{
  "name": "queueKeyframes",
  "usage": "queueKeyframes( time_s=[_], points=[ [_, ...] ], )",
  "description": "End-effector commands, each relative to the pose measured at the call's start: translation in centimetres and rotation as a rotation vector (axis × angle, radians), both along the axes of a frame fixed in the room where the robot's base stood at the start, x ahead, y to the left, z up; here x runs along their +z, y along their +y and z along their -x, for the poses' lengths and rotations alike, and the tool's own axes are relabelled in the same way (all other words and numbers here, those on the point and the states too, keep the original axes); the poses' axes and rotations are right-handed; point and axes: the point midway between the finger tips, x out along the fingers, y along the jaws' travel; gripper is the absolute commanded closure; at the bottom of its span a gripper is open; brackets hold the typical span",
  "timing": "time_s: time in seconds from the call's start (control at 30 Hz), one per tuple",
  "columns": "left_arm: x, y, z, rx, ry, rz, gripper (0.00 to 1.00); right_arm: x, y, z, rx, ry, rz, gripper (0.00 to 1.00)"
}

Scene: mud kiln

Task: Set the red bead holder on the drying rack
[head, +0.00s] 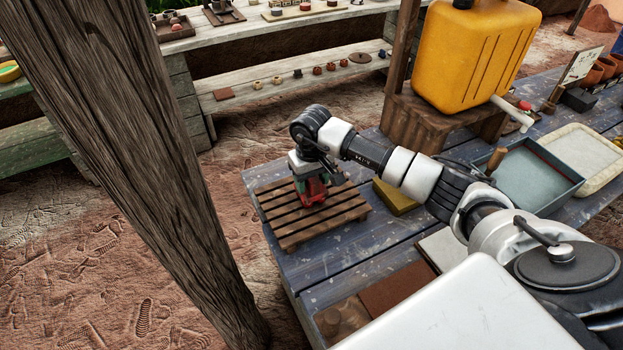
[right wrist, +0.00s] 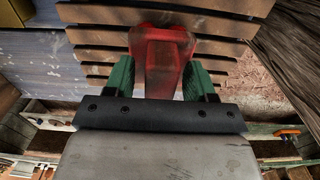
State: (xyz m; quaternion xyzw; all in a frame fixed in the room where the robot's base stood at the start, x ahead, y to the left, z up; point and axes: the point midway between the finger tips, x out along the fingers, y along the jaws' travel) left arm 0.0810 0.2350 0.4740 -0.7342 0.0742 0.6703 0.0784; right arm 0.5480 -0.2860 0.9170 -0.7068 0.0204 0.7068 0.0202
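The slatted wooden drying rack (head: 283,233) lies on the near left end of the blue-grey table in the head view. Its slats also fill the top of the right wrist view (right wrist: 235,22). My right gripper (head: 309,188) points down over the middle of the rack. Its green fingers sit on both sides of the red bead holder (right wrist: 162,58) and appear to touch its sides. The red bead holder (head: 316,193) shows low between the fingers, at or just above the slats; I cannot tell if its base touches them. My left gripper is not in view.
A yellow jerrycan (head: 470,50) stands on a wooden stand behind my arm. A yellow block (head: 395,197) lies right of the rack. A blue-grey tray (head: 530,172) is farther right. A thick wooden post (head: 130,150) rises left of the table.

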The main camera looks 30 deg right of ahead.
Motion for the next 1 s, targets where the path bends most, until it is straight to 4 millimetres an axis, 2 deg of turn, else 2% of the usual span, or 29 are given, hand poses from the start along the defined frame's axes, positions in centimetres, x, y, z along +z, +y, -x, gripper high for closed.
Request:
queueKeyframes(
  time_s=[0.23,0.27,0.37,0.7,0.83,1.0],
  points=[
    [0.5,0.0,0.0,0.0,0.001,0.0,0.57,0.5,0.0,0.0,0.0,0.0,-0.001,0.45],
    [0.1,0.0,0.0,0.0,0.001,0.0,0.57,0.6,0.0,-0.1,0.001,-0.002,0.0,0.45],
    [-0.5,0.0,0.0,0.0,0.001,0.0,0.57,2.1,0.0,-0.1,0.002,-0.005,0.001,0.45],
    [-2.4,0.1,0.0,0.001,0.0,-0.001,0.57,9.3,0.0,-0.1,0.0,-0.005,0.0,0.45],
    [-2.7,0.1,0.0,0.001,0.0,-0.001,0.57,11.1,0.0,-0.1,0.001,-0.003,0.0,0.45],
    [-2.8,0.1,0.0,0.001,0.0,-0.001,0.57,12.2,0.0,0.0,0.0,-0.001,0.0,0.45]
  ],
)
